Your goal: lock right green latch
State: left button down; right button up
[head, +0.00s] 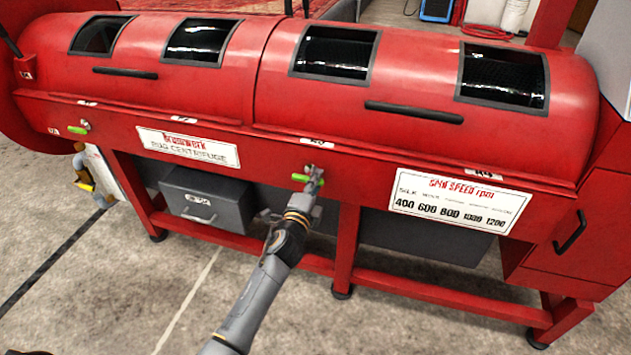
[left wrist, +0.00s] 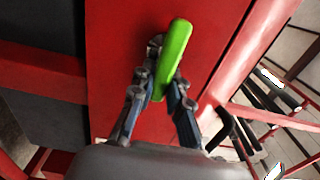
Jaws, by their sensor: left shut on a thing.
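The right green latch (head: 301,178) is on the front of the red rug centrifuge, below the middle of its long drum cover. My left gripper (head: 313,182) is at this latch, with its fingers closed around the handle. In the left wrist view the green handle (left wrist: 177,45) stands tilted between the fingers (left wrist: 160,88) and sticks out beyond them. The fingers hide part of the handle and its pivot. A second green latch (head: 77,130) is at the far left of the front panel, with no gripper on it.
The red centrifuge (head: 400,140) has two black cover handles (head: 413,112) and dark windows. A grey drawer box (head: 206,198) sits below, left of a red leg (head: 346,235). A speed sign (head: 460,203) is to the right. Concrete floor (head: 110,290) in front is clear.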

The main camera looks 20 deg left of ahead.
pick_arm(q)
jog(key=shift+f, duration=0.1)
jog(key=c, duration=1.3)
grip_release()
jog(key=s, duration=1.2)
jog(key=shift+a, duration=0.2)
